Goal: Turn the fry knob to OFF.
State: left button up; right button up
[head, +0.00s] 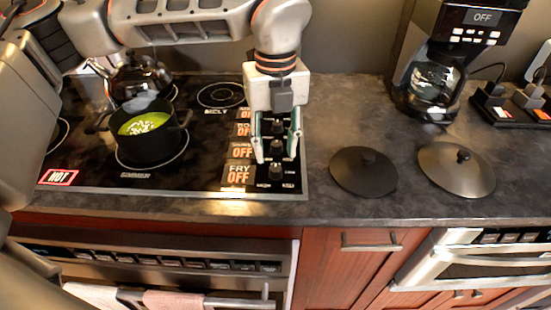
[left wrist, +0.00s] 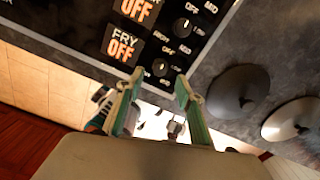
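The fry knob (head: 276,172) is a small round black knob at the front right of the black cooktop. The display beside it (head: 239,174) reads "FRY OFF" in orange and white. My left gripper (head: 276,157) points down over the knob column, its two green-lined fingers apart and nothing held between them. In the left wrist view the fry knob (left wrist: 160,67) shows just beyond and between the open fingertips (left wrist: 160,80), with no clear contact. The knob's pointer is too small to read surely. My right gripper is not in view.
A black pot (head: 150,133) with green contents and a kettle (head: 140,80) stand on the cooktop. A "HOT" sign (head: 58,177) shows at its front left. Two lids (head: 363,172) (head: 457,168) lie on the counter, right. A coffee maker (head: 440,70) stands behind them.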

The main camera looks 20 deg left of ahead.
aim_at(276, 168)
pick_arm(q)
notch_tip(276, 168, up, 7)
dwell(0.3)
dwell(0.4)
